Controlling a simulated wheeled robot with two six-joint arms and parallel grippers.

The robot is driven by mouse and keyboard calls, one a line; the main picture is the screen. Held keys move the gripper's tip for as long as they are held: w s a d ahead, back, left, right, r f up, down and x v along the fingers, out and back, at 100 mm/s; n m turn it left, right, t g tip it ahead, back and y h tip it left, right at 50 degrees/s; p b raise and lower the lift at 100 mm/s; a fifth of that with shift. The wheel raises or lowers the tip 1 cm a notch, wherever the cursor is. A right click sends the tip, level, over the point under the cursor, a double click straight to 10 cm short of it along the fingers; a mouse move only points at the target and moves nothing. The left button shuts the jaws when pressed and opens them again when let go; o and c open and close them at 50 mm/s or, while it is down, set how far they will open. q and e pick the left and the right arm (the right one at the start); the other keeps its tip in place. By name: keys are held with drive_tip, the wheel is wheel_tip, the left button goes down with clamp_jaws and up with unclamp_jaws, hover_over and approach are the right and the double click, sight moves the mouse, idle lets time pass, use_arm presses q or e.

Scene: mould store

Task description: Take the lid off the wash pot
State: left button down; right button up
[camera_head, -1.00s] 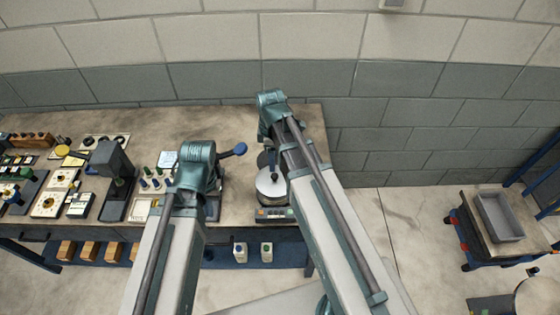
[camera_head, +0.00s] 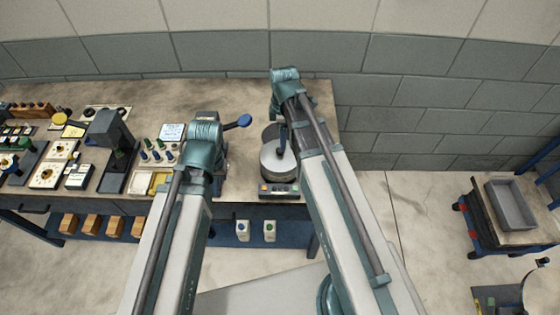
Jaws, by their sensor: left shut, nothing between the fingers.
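The wash pot (camera_head: 271,169) looks like the round silver vessel near the bench's right end, on a flat unit with coloured buttons. A pale round top with a small dark knob, seemingly its lid, is on it. My right arm covers its right side. A narrow dark part hangs over the pot's far side; I cannot tell whether it belongs to my right gripper. My left gripper (camera_head: 209,186) is shut and empty, left of the pot and apart from it, mostly hidden by my left arm.
A lever with a blue knob (camera_head: 243,121) sticks out between my arms. A dark press (camera_head: 109,130) and small trays fill the bench's left. A grey bin (camera_head: 510,204) sits on a cart at right. Floor between bench and cart is clear.

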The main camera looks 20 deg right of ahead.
sight(280, 153)
use_arm(q)
drive_tip(key=shift+f+b, duration=0.4)
drive_tip(key=shift+f, duration=0.5)
use_arm(e)
drive_tip(key=shift+f, duration=0.9)
drive_tip(key=f+b, duration=0.3)
drive_tip(key=a+f+b, duration=0.1)
drive_tip(key=f+b, duration=0.1)
drive_tip(key=shift+w+f, duration=0.15)
drive_tip(key=shift+w, duration=0.25)
use_arm(q)
wheel_tip(280, 153, down, 5)
drive_tip(key=shift+f, duration=0.1)
use_arm(e)
drive_tip(key=shift+d, duration=0.1)
clamp_jaws()
